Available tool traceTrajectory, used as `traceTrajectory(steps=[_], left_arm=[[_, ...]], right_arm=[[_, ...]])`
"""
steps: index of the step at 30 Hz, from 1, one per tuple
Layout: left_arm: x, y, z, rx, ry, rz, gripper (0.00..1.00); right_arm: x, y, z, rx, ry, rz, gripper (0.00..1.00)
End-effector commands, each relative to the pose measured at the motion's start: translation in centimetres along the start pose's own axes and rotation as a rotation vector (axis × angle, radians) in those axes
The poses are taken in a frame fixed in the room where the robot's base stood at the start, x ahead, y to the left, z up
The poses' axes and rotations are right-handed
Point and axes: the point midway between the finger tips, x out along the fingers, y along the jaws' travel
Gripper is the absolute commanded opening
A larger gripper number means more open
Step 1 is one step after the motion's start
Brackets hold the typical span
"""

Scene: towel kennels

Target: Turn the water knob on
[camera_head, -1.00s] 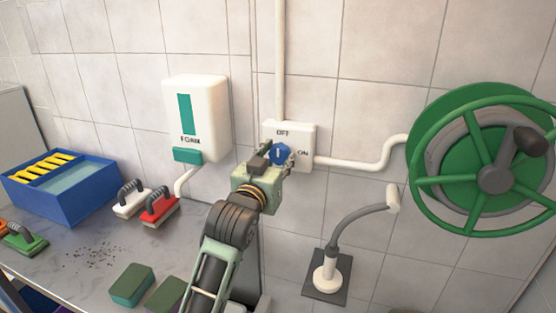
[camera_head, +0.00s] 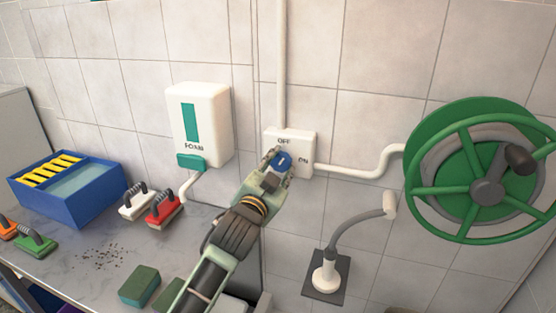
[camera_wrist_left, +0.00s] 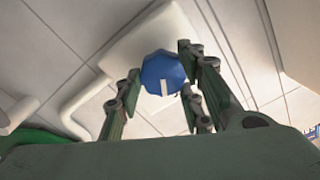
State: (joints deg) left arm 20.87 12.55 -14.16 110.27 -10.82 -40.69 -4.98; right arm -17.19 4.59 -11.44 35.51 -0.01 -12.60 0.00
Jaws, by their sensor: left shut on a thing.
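The blue water knob (camera_head: 282,161) sits on a white wall box (camera_head: 304,142) marked OFF at the top and ON at the right. A short white mark shows on the knob's face, pointing roughly up and down rather than at ON. My left gripper (camera_head: 277,165) reaches up from below and is shut on the knob. In the left wrist view the knob (camera_wrist_left: 163,70) sits between the fingertips (camera_wrist_left: 160,82), with the white box behind it. The fingers and wrist hide part of the box's lower left. My right gripper is not in view.
A foam dispenser (camera_head: 200,125) hangs left of the box. A green hose reel (camera_head: 487,185) and a bent spout (camera_head: 350,228) are to the right. A counter (camera_head: 75,250) with brushes, sponges and a blue bin (camera_head: 75,208) lies lower left.

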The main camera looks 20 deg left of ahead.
Motion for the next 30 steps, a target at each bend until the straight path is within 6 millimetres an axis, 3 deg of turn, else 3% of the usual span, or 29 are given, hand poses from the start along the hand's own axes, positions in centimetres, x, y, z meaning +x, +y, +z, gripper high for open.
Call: traceTrajectory(steps=[12, 30], left_arm=[[-0.1, 0.3, 0.3, 0.399, -0.006, 0.012, 0.09], [-0.1, 0.3, 1.0, 0.906, -0.008, 0.016, 0.09]], right_arm=[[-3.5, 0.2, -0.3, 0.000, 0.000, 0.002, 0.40], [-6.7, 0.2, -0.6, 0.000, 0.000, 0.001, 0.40]])
